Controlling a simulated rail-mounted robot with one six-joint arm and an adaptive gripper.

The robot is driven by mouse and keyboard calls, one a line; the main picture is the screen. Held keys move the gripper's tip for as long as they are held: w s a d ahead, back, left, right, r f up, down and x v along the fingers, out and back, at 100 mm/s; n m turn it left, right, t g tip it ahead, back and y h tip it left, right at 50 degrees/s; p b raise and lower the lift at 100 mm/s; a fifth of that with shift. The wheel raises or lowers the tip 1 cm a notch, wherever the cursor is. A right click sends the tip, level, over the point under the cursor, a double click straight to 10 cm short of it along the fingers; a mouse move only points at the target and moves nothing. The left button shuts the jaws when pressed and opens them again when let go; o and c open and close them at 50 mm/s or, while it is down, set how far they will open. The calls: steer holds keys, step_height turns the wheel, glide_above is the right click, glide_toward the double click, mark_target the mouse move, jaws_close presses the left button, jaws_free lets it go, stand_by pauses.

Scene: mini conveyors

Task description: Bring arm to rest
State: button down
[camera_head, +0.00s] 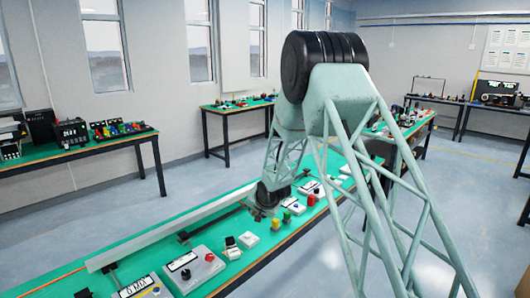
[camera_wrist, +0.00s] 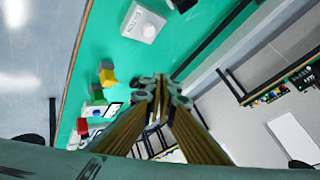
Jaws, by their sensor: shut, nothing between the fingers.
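My gripper (camera_wrist: 160,88) shows in the wrist view with its two fingers together and nothing between them. In the head view my arm rises from the lower right, bends at a large black joint and comes down to the green-topped conveyor table (camera_head: 120,245). My gripper (camera_head: 262,211) hangs there low over the table, small and partly dark, and I cannot tell its exact height. It is beside the long pale conveyor rail (camera_head: 160,231). In the wrist view the green tabletop (camera_wrist: 140,62) lies beyond the fingers.
Near the gripper stand a yellow and green piece (camera_head: 286,217) and a red button (camera_head: 311,200). Control boxes (camera_head: 196,268) and small white blocks (camera_head: 249,239) line the table's front side. Other benches (camera_head: 80,150) stand along the walls. The floor (camera_head: 190,180) between them is clear.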

steer(key=s+d+r+h, duration=0.1)
steer(key=s+d+r, duration=0.45)
steer(key=r, duration=0.35)
steer(key=s+d+r, duration=0.5)
steer(key=s+r, duration=0.1)
steer(key=r, duration=0.3)
steer(key=s+d+r+n+g+h, duration=0.1)
steer(key=s+d+r, duration=0.3)
steer(key=s+r, duration=0.3)
steer(key=s+d+r+n+g+h, duration=0.1)
steer(key=s+d+r, duration=0.35)
steer(key=s, duration=0.55)
steer(key=s+d+r, duration=0.2)
steer(key=s, duration=0.5)
steer(key=s+d+r+n+g, duration=0.1)
steer(key=s+d+r, duration=0.1)
steer(key=s, duration=0.6)
steer(key=s+d+r, duration=0.2)
steer(key=s, duration=0.5)
steer(key=s+f+n+g, duration=0.1)
steer(key=s+f, duration=0.1)
steer(key=s, duration=2)
steer(key=shift+s+d, duration=0.25)
steer(key=shift+d, duration=0.2)
